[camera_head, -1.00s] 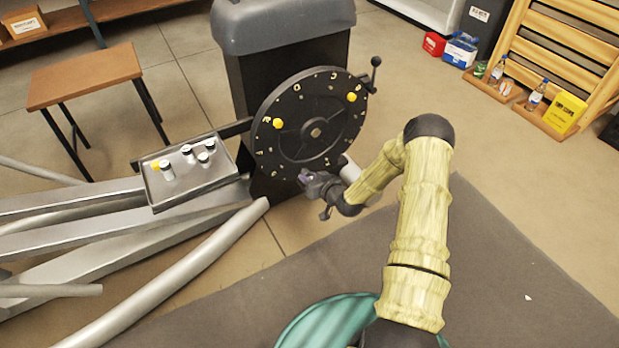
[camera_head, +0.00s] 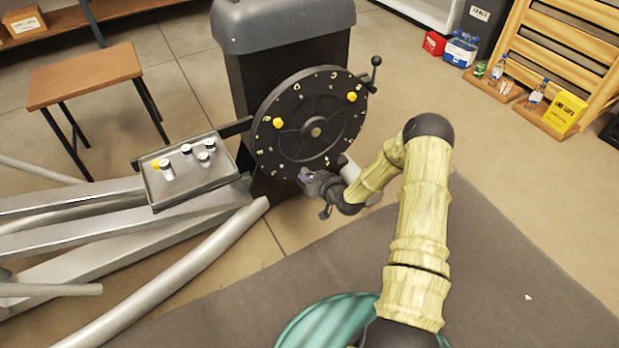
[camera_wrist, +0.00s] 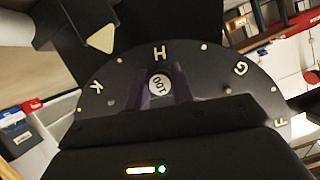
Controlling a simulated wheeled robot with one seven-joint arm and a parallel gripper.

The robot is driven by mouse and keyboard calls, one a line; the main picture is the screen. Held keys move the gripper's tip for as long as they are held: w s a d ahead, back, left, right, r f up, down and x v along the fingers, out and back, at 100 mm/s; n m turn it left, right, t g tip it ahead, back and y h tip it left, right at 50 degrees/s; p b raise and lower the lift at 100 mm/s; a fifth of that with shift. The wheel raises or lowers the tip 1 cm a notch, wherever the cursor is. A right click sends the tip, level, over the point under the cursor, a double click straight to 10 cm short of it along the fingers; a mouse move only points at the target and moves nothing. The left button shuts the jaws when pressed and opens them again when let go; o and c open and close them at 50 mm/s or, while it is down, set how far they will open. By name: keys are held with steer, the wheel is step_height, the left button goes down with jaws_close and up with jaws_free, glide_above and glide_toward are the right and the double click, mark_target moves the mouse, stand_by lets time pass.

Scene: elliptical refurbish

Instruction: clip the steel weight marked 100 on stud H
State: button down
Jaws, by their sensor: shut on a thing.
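The black wheel (camera_head: 297,148) stands upright on its machine, with pale letters around its rim. In the wrist view the wheel (camera_wrist: 200,62) shows K, H, G and F. My gripper (camera_head: 306,177) is at the wheel's lower edge. In the wrist view its dark purple fingers (camera_wrist: 160,90) are shut on the weight marked 100 (camera_wrist: 159,85), whose white round end faces the camera. The weight sits just below the letter H (camera_wrist: 160,53). Stud H is hidden behind the weight and fingers, so I cannot tell whether they touch.
Two yellow weights (camera_head: 278,123) (camera_head: 351,97) sit on the wheel face. A grey tray (camera_head: 190,184) left of the wheel holds several small weights. A crank handle (camera_head: 373,75) sticks out at the wheel's upper right. A wooden stool (camera_head: 84,76) stands at the left.

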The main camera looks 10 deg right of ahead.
steer(key=shift+w+a, duration=0.15)
steer(key=shift+w, duration=0.3)
stand_by(0.5)
steer(key=c, duration=1.1)
jaws_free()
steer(key=p+v, duration=0.7)
steer(key=v, duration=1)
steer(key=shift+s+r, duration=0.1)
steer(key=shift+s, duration=0.1)
steer(key=shift+r, duration=0.15)
